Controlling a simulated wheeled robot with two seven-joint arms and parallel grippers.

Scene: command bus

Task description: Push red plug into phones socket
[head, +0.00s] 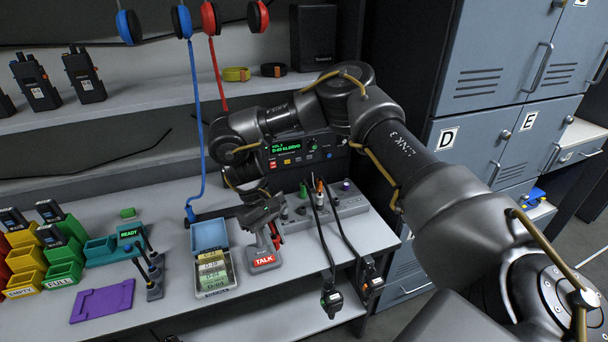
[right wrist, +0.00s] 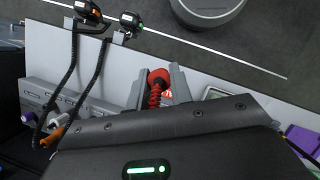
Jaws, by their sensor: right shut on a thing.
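A bit of red also shows by the fingers in the head view (head: 275,238). The radio panel (head: 308,149) with a green display stands at the back of the counter, partly hidden by my right arm. I cannot make out the phones socket. My left gripper is not in view.
A TALK block (head: 264,261), a tray of cards (head: 212,272) and a grey box with knobs and two black cables (head: 345,203) stand near the gripper. A blue cord (head: 196,130) and a red cord (head: 217,75) hang from headsets above. Green bins (head: 65,272) are at left.

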